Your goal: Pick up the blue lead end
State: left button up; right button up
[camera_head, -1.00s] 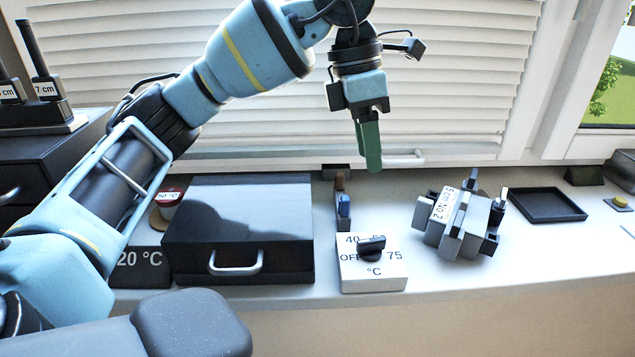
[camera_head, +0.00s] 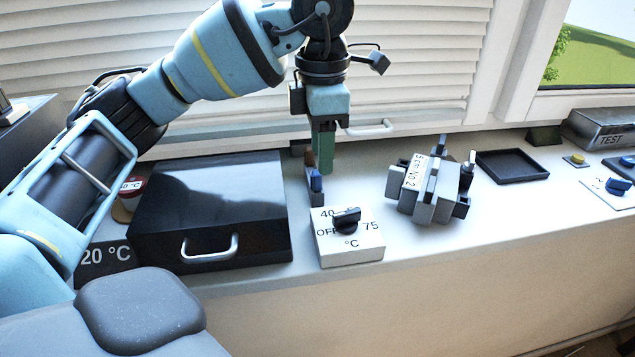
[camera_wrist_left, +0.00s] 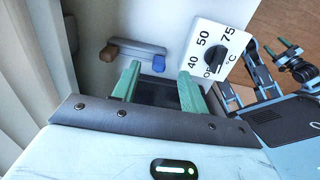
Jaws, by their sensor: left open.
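The blue lead end (camera_head: 316,182) sits at the near end of a small grey holder on the white sill. It also shows in the left wrist view (camera_wrist_left: 158,63). The brown lead end (camera_head: 310,159) is at the holder's far end, and shows in the left wrist view (camera_wrist_left: 109,53). My left gripper (camera_head: 323,165) points down close to the holder, its green fingers overlapping it in the head view. In the left wrist view its fingers (camera_wrist_left: 160,78) are apart and empty, with the blue end between and beyond their tips. Two small green tips, probably my right gripper (camera_wrist_left: 280,47), show at the right.
A white dial box (camera_head: 350,251) stands just in front of the holder. A glossy black case (camera_head: 212,205) is close on the left. A grey clamp block (camera_head: 432,190) and a black tray (camera_head: 512,166) lie to the right. The window blind rises behind.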

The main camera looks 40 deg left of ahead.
aim_at(317, 172)
pick_arm(q)
jog(key=f, duration=0.4)
jog(key=shift+s+a+f, duration=0.2)
jog(key=shift+s+a, duration=0.1)
jog(key=shift+s, duration=0.05)
jog(key=shift+f, duration=0.3)
grip_shut()
jog(key=shift+r, duration=0.45)
jog(key=r, duration=0.3)
jog(key=shift+s+d, duration=0.1)
jog(key=shift+d, duration=0.15)
jog(key=s+d+r, duration=0.1)
jog(key=s+d, duration=0.9)
jog(key=d, duration=0.1)
jog(key=shift+s+d, duration=0.2)
jog(key=shift+s, duration=0.1)
